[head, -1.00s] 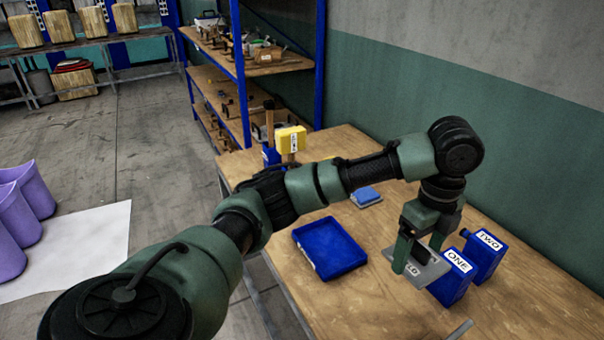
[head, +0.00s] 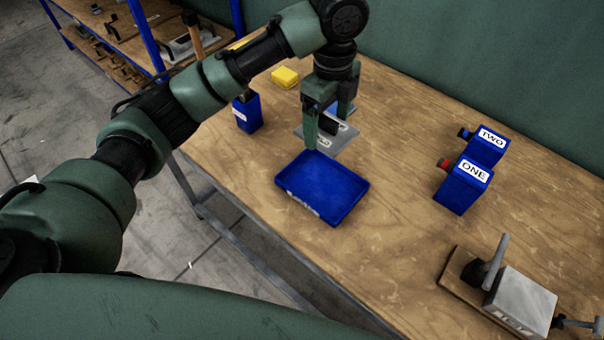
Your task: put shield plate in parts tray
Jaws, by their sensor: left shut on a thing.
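The plate's far side is partly hidden by the gripper fingers. My right gripper is not in view.
Blue boxes labelled ONE (head: 455,194) and TWO (head: 489,149) stand to the right. A grey device on a wooden base (head: 520,300) sits at the front right. A blue container (head: 247,112) and a yellow block (head: 285,77) stand behind left.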

